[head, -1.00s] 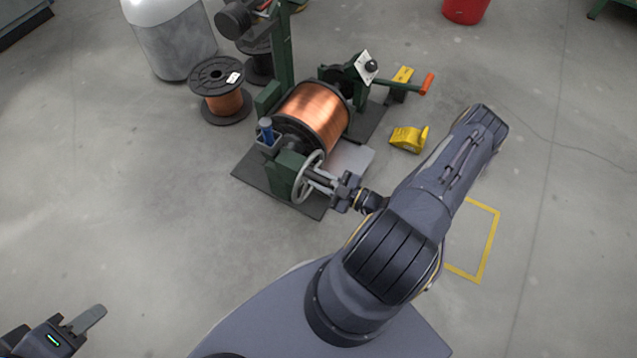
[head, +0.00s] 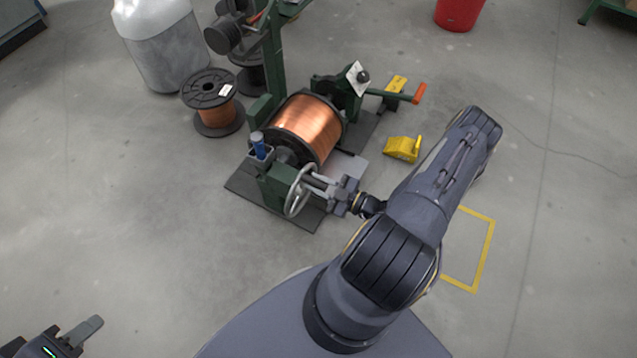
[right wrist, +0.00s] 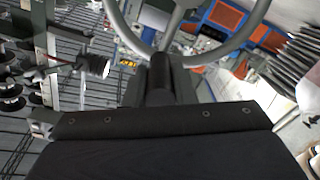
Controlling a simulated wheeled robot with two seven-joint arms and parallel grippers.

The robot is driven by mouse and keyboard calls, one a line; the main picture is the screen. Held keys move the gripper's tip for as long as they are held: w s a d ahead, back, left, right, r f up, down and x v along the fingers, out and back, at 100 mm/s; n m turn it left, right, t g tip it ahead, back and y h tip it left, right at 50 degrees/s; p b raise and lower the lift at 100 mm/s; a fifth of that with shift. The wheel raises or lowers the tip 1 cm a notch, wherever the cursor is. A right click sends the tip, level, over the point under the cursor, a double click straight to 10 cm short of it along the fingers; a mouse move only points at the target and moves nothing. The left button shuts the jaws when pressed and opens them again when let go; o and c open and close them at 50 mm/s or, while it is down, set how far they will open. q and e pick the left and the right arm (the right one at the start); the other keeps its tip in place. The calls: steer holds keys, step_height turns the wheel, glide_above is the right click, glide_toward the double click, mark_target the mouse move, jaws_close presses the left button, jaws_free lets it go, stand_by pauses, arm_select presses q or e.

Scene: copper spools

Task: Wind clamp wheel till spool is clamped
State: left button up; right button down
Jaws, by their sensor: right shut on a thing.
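The copper spool (head: 306,128) lies on its side in the green winding stand, between its two end supports. The grey clamp wheel (head: 297,193) is on the stand's near end. My right gripper (head: 312,184) is shut on the clamp wheel at its right side. In the right wrist view the wheel's rim and spokes (right wrist: 228,45) stand just beyond the gripper (right wrist: 160,75). Whether the clamp presses on the spool cannot be made out. My left gripper (head: 85,332) is at the lower left, far from the stand, with only part of it showing.
A second copper spool (head: 213,102) stands on the floor left of the stand, near a grey-white drum (head: 165,50). Yellow chocks (head: 403,149) lie right of the stand. A crank with an orange handle (head: 419,93) juts out there. The floor at left is clear.

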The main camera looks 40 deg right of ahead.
steer(key=shift+d, duration=0.2)
steer(key=c, duration=1.2)
jaws_free()
steer(key=p+v, duration=0.1)
steer(key=v, duration=0.6)
steer(key=shift+s+d, duration=0.1)
steer(key=shift+s, duration=0.3)
